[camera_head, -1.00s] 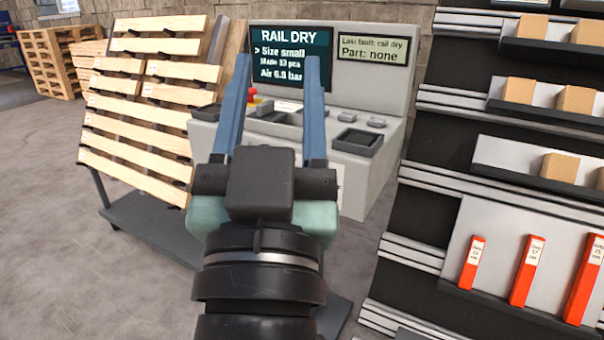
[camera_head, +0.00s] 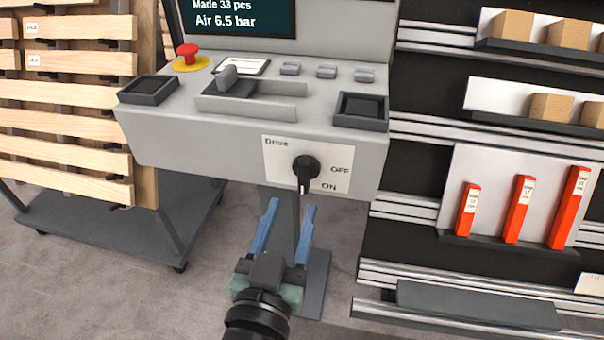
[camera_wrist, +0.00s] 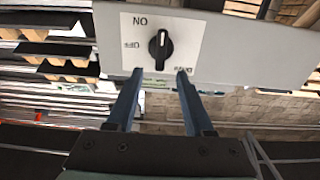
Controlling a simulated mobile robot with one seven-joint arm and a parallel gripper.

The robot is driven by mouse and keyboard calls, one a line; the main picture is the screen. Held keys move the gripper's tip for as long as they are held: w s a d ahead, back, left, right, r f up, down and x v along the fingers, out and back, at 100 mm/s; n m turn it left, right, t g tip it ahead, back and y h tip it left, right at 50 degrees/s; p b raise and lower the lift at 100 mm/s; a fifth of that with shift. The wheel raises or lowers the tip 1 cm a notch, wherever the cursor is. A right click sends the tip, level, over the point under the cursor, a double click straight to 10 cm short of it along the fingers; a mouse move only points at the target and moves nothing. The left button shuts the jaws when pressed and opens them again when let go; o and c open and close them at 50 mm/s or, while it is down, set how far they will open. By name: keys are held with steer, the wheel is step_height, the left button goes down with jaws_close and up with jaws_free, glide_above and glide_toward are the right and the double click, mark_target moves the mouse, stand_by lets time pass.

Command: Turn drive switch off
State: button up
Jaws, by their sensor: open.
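The drive switch (camera_head: 305,170) is a round black rotary knob on a white plate (camera_head: 278,157) on the front of the grey console. The plate reads Drive, OFF and ON. The knob's white mark points down, nearer to ON than to OFF. In the wrist view the knob (camera_wrist: 160,48) appears upside down, with its grip bar upright in the picture. My gripper (camera_head: 290,206) is open and empty, with its blue fingers pointing up toward the console just below the knob. In the wrist view the fingertips (camera_wrist: 160,74) lie below the knob, apart from it.
The console top (camera_head: 215,115) carries a red emergency button (camera_head: 187,55), a lever (camera_head: 228,77) and black trays (camera_head: 361,108). A slatted wooden pallet (camera_head: 70,95) stands on a cart at left. A shelf rack with orange boxes (camera_head: 518,208) stands close at right.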

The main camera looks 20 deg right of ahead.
mark_target(302, 175)
steer(key=x, duration=0.8)
jaws_close()
